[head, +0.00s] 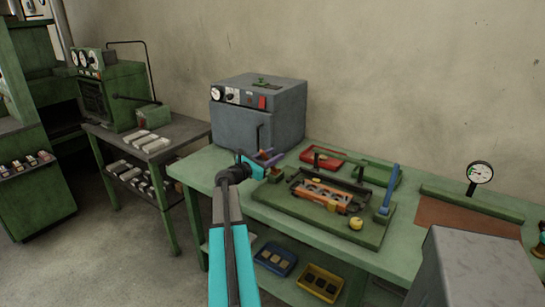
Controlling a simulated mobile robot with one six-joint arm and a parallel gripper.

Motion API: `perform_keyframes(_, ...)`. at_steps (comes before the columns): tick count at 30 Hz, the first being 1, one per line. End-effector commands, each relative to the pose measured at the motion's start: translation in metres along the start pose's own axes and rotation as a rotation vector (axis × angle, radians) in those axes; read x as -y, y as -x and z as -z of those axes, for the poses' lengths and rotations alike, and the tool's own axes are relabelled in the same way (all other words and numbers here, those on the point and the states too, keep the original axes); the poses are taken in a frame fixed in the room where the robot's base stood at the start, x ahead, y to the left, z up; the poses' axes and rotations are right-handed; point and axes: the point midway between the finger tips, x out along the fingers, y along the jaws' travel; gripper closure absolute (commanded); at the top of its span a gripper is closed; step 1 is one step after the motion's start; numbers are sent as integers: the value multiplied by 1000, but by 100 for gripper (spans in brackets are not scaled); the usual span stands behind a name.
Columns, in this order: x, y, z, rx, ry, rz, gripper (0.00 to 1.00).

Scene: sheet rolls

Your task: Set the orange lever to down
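My gripper (270,158) is at the left end of a green board (335,228) on the workbench. Its purple fingers are beside or over a small green mount (275,175). A small orange-brown patch shows at the fingers. It may be part of the orange lever, but the gripper covers most of this spot, so I cannot tell the lever's position. I also cannot tell whether the fingers are apart or closed on it. A blue lever (389,187) stands nearly upright at the board's right end. An orange block-like part (330,197) lies in the middle of the board.
A grey oven-like box (258,115) stands behind my gripper. A red tray (321,157), a green tray (378,173) and a dial gauge (480,173) are on the bench (205,165). Blue and yellow bins sit below.

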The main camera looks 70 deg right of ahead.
Motion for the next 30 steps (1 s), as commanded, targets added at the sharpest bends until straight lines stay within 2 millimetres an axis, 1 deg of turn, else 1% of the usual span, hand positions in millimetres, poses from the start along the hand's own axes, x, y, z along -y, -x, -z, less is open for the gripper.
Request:
perform_keyframes(2,0,0,0,0,0,0,66)
perform_keyframes(3,0,0,0,0,0,0,69)
perform_keyframes(5,0,0,0,0,0,0,79)
perform_keyframes(6,0,0,0,0,0,0,86)
perform_keyframes(9,0,0,0,0,0,0,100)
perform_keyframes(13,0,0,0,0,0,-1,100)
perform_keyframes(14,1,6,0,0,0,-3,100)
perform_keyframes(20,-6,5,0,-5,1,-6,100)
perform_keyframes(30,-28,15,-2,-44,8,-23,100)
